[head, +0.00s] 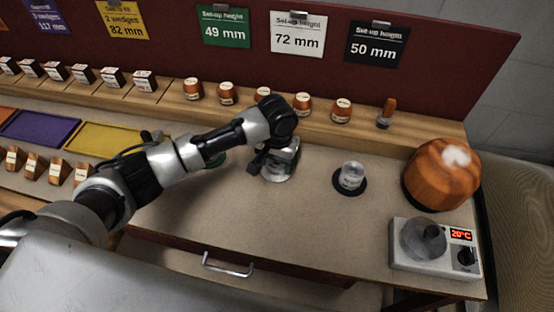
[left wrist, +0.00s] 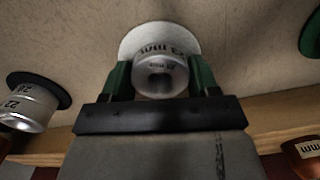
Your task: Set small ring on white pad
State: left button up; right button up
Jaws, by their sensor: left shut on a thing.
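The white pad (head: 272,179) lies on the bench, partly hidden by my left gripper (head: 279,165) in the head view. The left wrist view shows the white pad (left wrist: 143,35) behind a silvery ring (left wrist: 158,60) marked in mm. My left gripper (left wrist: 160,82) has its green fingers shut on metal there, one on each side. A narrower part with a smaller label shows nearer the camera, as if two rings were stacked; I cannot tell exactly where they part. The metal stands over the white pad, and its contact is hidden. My right gripper is not in view.
A black pad (head: 338,188) with silvery rings (head: 351,174) stands to the right. A wooden block (head: 440,178) and a dial unit (head: 435,249) are at the right end. The front middle bench is clear.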

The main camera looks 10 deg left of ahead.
pick_arm(q)
jog(key=o, duration=0.8)
jog(key=shift+f, duration=0.1)
jog(key=shift+o, duration=1)
notch_tip(320, 180, up, 12)
